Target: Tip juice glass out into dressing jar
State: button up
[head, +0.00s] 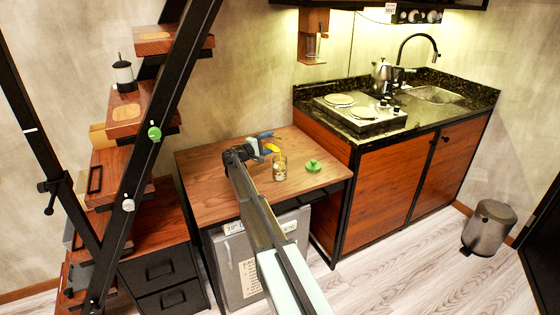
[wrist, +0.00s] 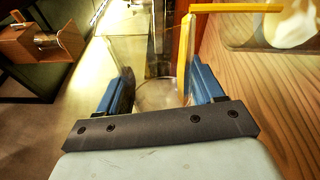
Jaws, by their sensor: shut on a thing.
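My gripper (head: 262,150) is shut on the clear juice glass (wrist: 157,60), which sits between its blue fingers in the wrist view. The glass is tipped far over, with a thin yellow layer along its lower side. A straight yellow streak (wrist: 235,8) runs from its mouth toward the dressing jar (wrist: 297,30); it looks like pouring juice. In the head view the clear jar (head: 280,168) stands upright on the wooden table, just right of and below my gripper. Yellow shows in its lower part. The glass is mostly hidden there by my gripper.
A green lid-like thing (head: 312,167) lies on the table (head: 215,190) right of the jar. The counter with hob (head: 355,110) and sink (head: 437,94) stands behind on the right. Stairs (head: 118,180) with a black rail rise on the left. The table's front left is clear.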

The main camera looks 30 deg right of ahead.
jog(key=shift+s+r+m, duration=0.15)
jog(key=shift+r+m, duration=0.25)
jog(key=shift+m, duration=0.3)
dwell(0.5)
jog(key=shift+w+f+n, duration=0.25)
jog(key=shift+f+n, duration=0.25)
jog(key=shift+n, duration=0.3)
jog(key=shift+w+a+f+n, duration=0.15)
jog(key=shift+w+f+n, duration=0.35)
jog(key=shift+n, duration=0.3)
jog(key=shift+r, duration=0.1)
jog(key=shift+n, duration=0.3)
